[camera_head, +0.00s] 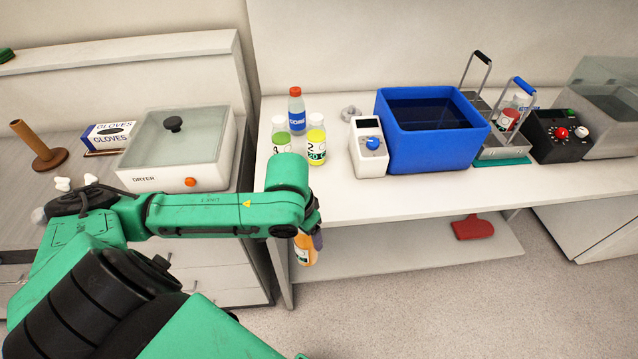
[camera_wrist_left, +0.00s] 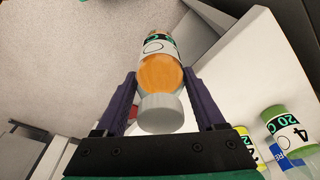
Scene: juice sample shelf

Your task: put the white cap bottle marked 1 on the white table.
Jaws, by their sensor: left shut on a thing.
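My left gripper (camera_head: 312,236) is shut on a bottle of orange juice (camera_head: 305,250). In the left wrist view the bottle (camera_wrist_left: 160,72) sits between the two dark fingers, its white cap toward the palm. Its label is partly seen and its number cannot be read. The gripper and bottle are in front of the white table (camera_head: 450,190), near its left front corner, and the bottle appears apart from the tabletop. My right gripper is not in view.
On the table's left stand a green bottle marked 4 (camera_head: 281,142), a yellow bottle marked 2 (camera_head: 316,140) and a red-capped bottle (camera_head: 296,108). A white meter (camera_head: 369,146) and blue tub (camera_head: 432,150) stand to the right. The front strip is clear.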

